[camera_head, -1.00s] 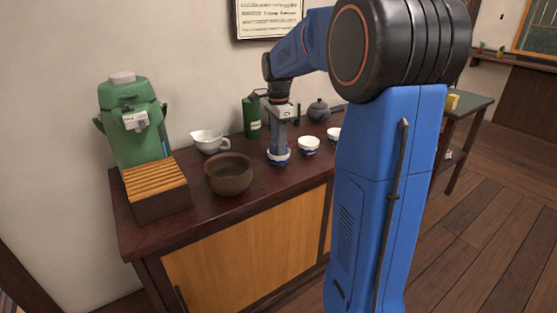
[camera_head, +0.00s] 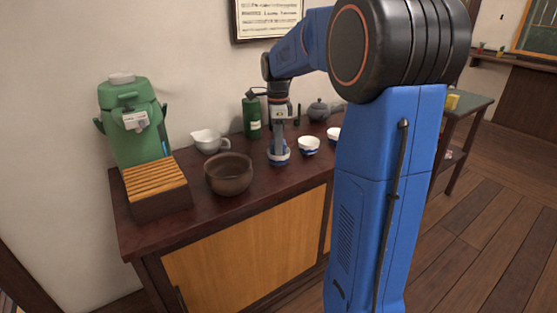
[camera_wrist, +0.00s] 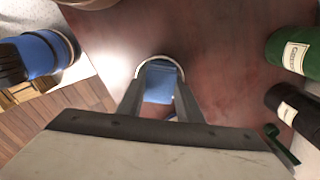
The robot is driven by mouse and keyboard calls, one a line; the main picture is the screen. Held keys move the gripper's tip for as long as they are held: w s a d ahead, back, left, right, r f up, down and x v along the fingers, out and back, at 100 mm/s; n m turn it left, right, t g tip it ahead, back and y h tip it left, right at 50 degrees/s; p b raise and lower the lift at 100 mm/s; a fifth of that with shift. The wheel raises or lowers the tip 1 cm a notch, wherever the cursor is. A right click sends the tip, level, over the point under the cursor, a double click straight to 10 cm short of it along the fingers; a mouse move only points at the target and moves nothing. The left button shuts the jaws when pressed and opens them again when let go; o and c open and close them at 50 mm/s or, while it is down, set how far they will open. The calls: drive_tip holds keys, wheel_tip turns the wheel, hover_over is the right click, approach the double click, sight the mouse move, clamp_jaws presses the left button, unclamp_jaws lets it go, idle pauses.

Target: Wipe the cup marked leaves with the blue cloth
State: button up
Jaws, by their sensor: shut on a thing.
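My gripper (camera_head: 279,145) points down at a white and blue cup (camera_head: 279,158) on the dark counter. It is shut on the blue cloth (camera_wrist: 161,82), which sits inside the cup's mouth. In the wrist view the pale cup rim (camera_wrist: 160,58) curves around the cloth and fingertips. The cup's mark cannot be read, so I cannot tell whether it is the leaves one. A second white and blue cup (camera_head: 309,146) stands just to the right. A third cup (camera_head: 333,134) is partly hidden behind my arm.
A brown bowl (camera_head: 229,174) stands close to the left of the cup. A white spouted pitcher (camera_head: 208,141), a green bottle (camera_head: 252,117) and a grey teapot (camera_head: 318,110) stand farther back. A slatted wooden box (camera_head: 157,188) and a green dispenser (camera_head: 134,125) are at left.

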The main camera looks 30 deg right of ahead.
drive_tip(key=n, duration=0.6)
drive_tip(key=shift+s, duration=0.15)
drive_tip(key=n, duration=0.6)
drive_tip(key=shift+s+n, duration=0.15)
drive_tip(key=shift+n, duration=0.25)
drive_tip(key=shift+m, duration=0.3)
drive_tip(key=m, duration=0.6)
drive_tip(key=shift+d+f+m, duration=0.1)
drive_tip(key=shift+d+m, duration=0.1)
drive_tip(key=shift+m, duration=0.2)
drive_tip(key=m, duration=0.6)
drive_tip(key=shift+d+m, duration=0.15)
drive_tip(key=shift+m, duration=0.15)
drive_tip(key=n, duration=0.3)
drive_tip(key=shift+w, duration=0.2)
drive_tip(key=n, duration=0.4)
drive_tip(key=shift+a, duration=0.2)
drive_tip(key=n, duration=0.7)
drive_tip(key=shift+w+a, duration=0.15)
